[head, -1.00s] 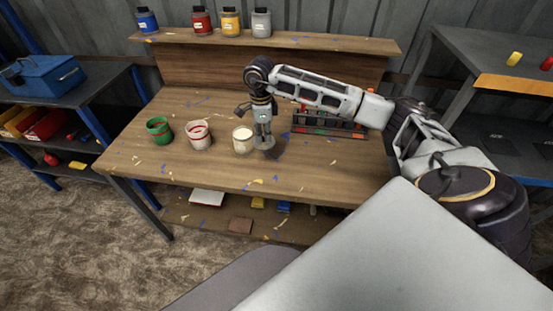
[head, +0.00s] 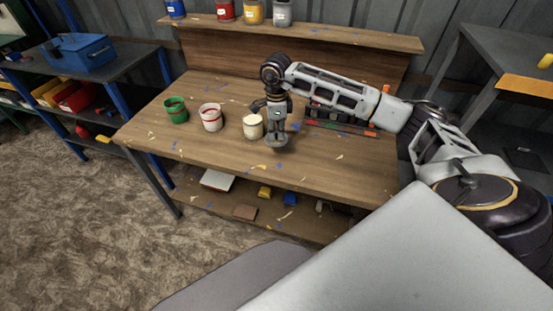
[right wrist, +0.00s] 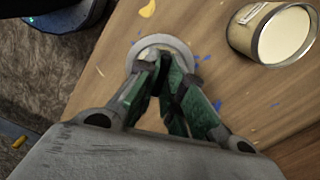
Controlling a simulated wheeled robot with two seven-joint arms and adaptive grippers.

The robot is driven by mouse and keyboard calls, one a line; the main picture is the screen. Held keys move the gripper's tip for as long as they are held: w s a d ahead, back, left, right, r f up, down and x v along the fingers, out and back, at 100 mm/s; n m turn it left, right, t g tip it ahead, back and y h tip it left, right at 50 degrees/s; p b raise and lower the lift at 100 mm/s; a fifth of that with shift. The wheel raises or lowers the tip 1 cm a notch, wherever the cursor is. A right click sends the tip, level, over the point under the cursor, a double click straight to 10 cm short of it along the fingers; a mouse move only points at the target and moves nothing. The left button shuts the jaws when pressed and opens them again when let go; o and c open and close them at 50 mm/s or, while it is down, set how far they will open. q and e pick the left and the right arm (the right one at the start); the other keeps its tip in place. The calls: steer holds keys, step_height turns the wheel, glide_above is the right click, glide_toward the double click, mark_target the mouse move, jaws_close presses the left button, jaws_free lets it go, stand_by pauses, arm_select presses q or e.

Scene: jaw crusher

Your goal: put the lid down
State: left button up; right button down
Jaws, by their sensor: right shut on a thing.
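My right gripper (head: 276,136) is shut on a round grey lid (head: 284,146), pointing downward at the workbench (head: 215,141). In the right wrist view, the fingertips (right wrist: 163,62) pinch the middle of the lid (right wrist: 181,47), partly covering it. The lid is at the front right of an open can of cream paint (head: 252,127), apart from it. The can also shows in the right wrist view (right wrist: 286,36). I cannot tell whether the lid touches the bench top. My left gripper is out of view.
A green can (head: 177,110) and a white can with red paint (head: 211,118) stand left of the cream can. A rack (head: 340,119) is behind my right arm. Closed paint cans line the back shelf (head: 310,34). The bench's front left is clear.

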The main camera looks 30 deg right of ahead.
steer(key=shift+f, duration=0.35)
step_height(320, 180, down, 4)
steer(key=shift+f, duration=0.8)
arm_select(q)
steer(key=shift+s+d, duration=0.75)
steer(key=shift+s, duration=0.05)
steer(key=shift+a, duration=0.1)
